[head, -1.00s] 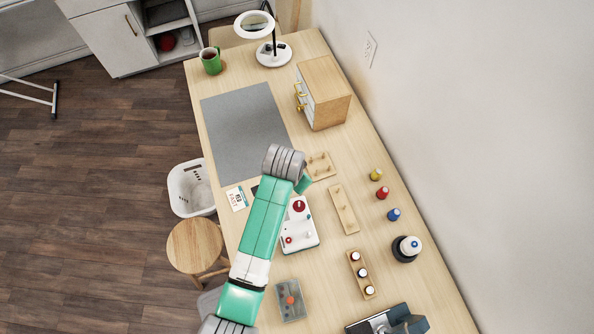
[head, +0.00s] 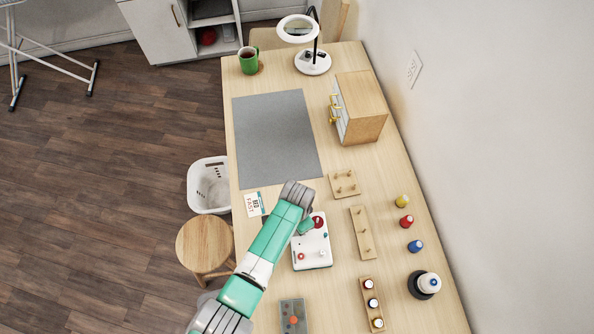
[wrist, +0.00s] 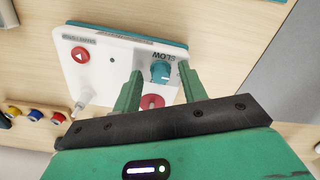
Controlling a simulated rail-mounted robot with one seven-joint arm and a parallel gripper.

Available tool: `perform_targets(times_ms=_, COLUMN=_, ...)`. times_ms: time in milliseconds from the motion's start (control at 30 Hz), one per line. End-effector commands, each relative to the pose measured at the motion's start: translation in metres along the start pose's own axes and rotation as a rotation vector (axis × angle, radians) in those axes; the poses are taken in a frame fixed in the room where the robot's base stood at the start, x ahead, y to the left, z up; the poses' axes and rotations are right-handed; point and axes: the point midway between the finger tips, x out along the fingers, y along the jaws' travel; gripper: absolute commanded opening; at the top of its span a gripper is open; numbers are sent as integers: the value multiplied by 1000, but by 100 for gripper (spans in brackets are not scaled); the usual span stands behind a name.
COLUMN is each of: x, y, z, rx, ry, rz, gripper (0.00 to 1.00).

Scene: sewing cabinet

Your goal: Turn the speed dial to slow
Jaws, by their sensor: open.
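The speed dial is a small teal knob (wrist: 160,71) on a white control box (wrist: 115,52), beside the upside-down word SLOW in the wrist view. My gripper (wrist: 160,68) is open, with one green finger on each side of the dial. I cannot tell whether the fingers touch it. The dial's pointer setting is too small to read. In the head view my gripper (head: 304,226) is over the white box (head: 313,252), and I cannot make out the dial there.
A red knob (wrist: 152,101) sits close to the fingers on the same box, with a red triangle-marked button (wrist: 80,54) and a white post (wrist: 84,98). Peg boards (head: 361,232) stand to the right. The grey mat (head: 272,140) is bare.

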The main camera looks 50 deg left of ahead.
Motion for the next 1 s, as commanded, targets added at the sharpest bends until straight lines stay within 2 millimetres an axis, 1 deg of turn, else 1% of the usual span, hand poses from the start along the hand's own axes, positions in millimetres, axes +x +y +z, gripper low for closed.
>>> perform_targets(times_ms=133, x=-1, y=0, z=0, rx=0, ry=1, rz=0, gripper=42)
perform_targets(times_ms=167, x=-1, y=0, z=0, rx=0, ry=1, rz=-1, gripper=38)
perform_targets(times_ms=300, x=-1, y=0, z=0, rx=0, ry=1, rz=-1, gripper=11)
perform_targets(times_ms=367, x=-1, y=0, z=0, rx=0, ry=1, rz=-1, gripper=0)
perform_targets(times_ms=667, x=-1, y=0, z=0, rx=-33, ry=1, rz=0, gripper=0)
perform_targets(times_ms=867, x=-2, y=0, z=-1, rx=-144, ry=1, rz=-1, gripper=0)
perform_targets(times_ms=1000, x=-2, y=1, z=-1, rx=-266, ry=1, rz=0, gripper=0)
